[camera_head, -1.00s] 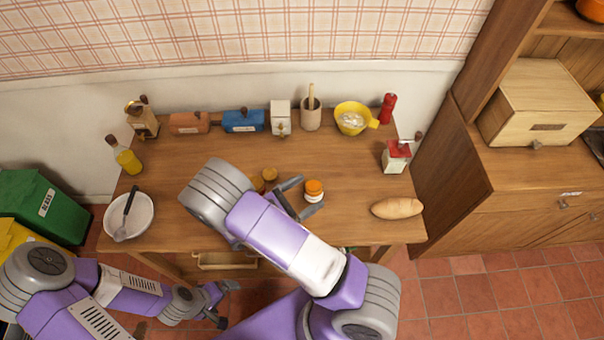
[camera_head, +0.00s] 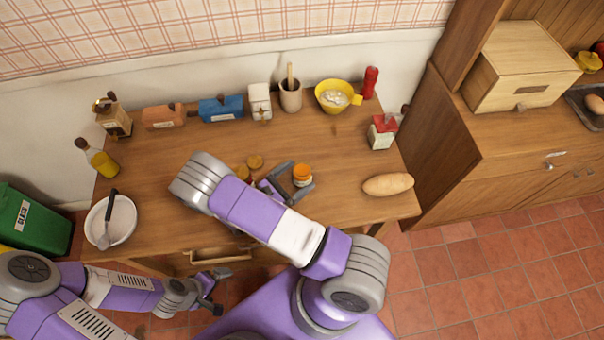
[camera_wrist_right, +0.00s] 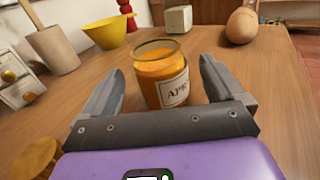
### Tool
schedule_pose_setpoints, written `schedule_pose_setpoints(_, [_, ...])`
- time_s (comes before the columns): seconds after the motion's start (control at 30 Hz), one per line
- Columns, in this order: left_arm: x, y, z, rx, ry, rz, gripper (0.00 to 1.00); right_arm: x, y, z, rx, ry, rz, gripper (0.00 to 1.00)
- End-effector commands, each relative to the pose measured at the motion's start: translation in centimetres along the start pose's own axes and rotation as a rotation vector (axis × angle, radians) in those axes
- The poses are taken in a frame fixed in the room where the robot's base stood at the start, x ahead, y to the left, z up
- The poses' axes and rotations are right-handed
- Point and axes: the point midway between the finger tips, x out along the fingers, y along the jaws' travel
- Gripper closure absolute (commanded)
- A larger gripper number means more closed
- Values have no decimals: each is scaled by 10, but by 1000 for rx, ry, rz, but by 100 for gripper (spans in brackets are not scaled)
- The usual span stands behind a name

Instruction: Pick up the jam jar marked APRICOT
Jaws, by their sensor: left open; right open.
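The jam jar (camera_wrist_right: 162,78) is glass with orange contents and a pale label on which "APR" can be read. It stands upright on the table between the open fingers of my right gripper (camera_wrist_right: 170,95), with visible gaps on both sides. In the head view the jar (camera_head: 302,174) shows its orange top, with the right gripper (camera_head: 290,184) around it. Two more small jars with tan lids, one (camera_head: 255,161) and another (camera_head: 241,171), stand just left, the second partly hidden by my right arm. My left gripper (camera_head: 212,291) is open and empty, low in front of the table.
A bread loaf (camera_head: 388,185) lies right of the jar. A yellow bowl (camera_head: 336,97), a utensil crock (camera_head: 290,96), a red mill (camera_head: 369,82) and several boxes line the back. A white bowl (camera_head: 122,222) sits at the left front.

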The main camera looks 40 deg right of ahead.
Motion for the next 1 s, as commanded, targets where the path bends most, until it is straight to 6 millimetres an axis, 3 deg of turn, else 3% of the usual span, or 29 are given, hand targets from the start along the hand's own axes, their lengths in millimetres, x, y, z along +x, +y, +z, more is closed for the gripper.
schedule_pose_setpoints(0.2, [2,-1,0,0,0,0,1,35,0,0,0,-1,-3,5])
schedule_pose_setpoints(0.53, [2,-1,0,0,0,0,1,42,0,0,1,0,0,5])
schedule_pose_setpoints(0.9, [2,-1,0,0,0,0,1,42,0,0,1,0,0,60])
schedule_pose_setpoints(1.0, [2,-1,0,0,0,0,1,42,0,1,1,-1,0,71])
